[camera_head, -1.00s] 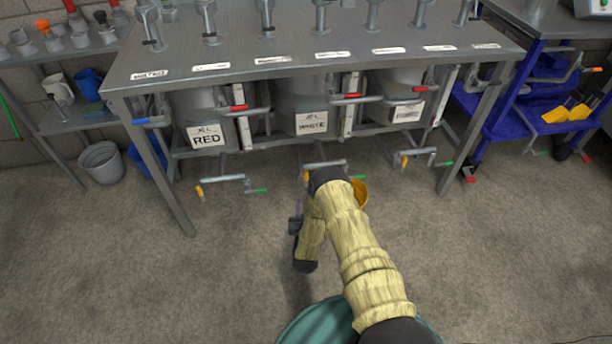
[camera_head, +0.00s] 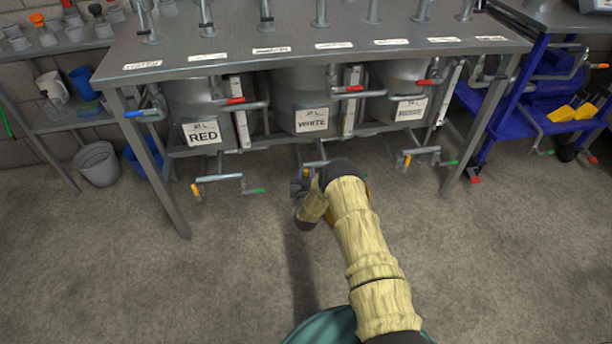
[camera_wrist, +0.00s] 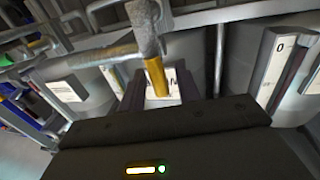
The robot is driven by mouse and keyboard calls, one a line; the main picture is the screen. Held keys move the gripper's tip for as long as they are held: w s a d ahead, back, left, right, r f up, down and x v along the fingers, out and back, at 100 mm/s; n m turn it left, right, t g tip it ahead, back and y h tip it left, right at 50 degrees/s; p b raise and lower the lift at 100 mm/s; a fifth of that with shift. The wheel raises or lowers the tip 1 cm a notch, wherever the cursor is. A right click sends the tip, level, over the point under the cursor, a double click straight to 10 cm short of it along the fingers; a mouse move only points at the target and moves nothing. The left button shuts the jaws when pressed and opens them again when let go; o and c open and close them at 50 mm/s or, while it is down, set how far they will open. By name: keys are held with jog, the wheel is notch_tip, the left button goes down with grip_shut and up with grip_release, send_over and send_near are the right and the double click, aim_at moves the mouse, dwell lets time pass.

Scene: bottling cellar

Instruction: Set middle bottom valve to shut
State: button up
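The middle bottom valve hangs from a grey pipe (camera_head: 312,164) under the middle tank, labelled WHITE (camera_head: 311,120). In the head view my arm hides most of this valve. In the wrist view its yellow handle (camera_wrist: 156,77) points down from a grey pipe fitting (camera_wrist: 143,28). My gripper (camera_wrist: 160,88) is open, with one dark finger on each side of the yellow handle. I cannot tell whether either finger touches it. In the head view my gripper is mostly hidden by my wrist, just below the valve.
The RED tank (camera_head: 203,133) and its bottom valve (camera_head: 222,180) are on the left. Another tank's bottom valve (camera_head: 422,150) is on the right. Bench legs (camera_head: 160,185) flank the tanks. Open floor lies in front.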

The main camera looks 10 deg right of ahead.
grip_shut()
